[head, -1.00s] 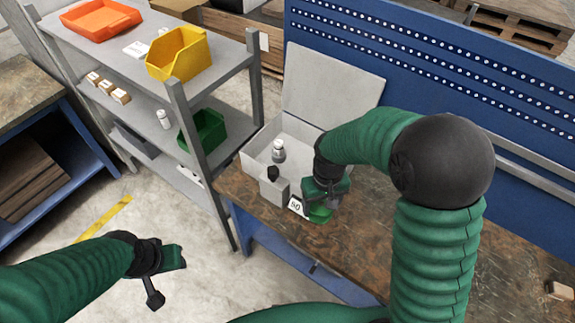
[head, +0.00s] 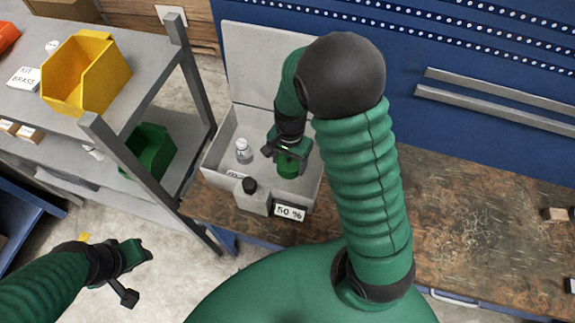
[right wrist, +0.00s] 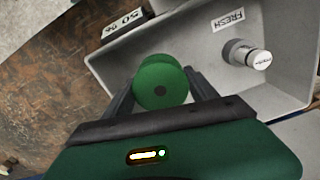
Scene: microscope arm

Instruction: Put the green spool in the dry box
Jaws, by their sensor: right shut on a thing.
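The green spool (head: 288,165) is between the fingers of my right gripper (head: 287,152). In the right wrist view the spool (right wrist: 160,82) shows its round end face between the two fingers. The grey dry box (head: 218,180) stands on the workbench with its lid (head: 262,65) raised at the back. The right gripper and spool are over the right part of the box opening; I cannot tell whether the spool touches the floor of the box. My left gripper (head: 138,272) is open and empty, away from the bench at lower left.
A capped bottle (head: 243,151) stands inside the box at left, near a FRESH label (right wrist: 227,19). A grey block with a black knob (head: 251,198) and a 50 % sign (head: 289,212) are at the box front. A shelf with a yellow bin (head: 85,75) stands left. The bench is mostly clear at right.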

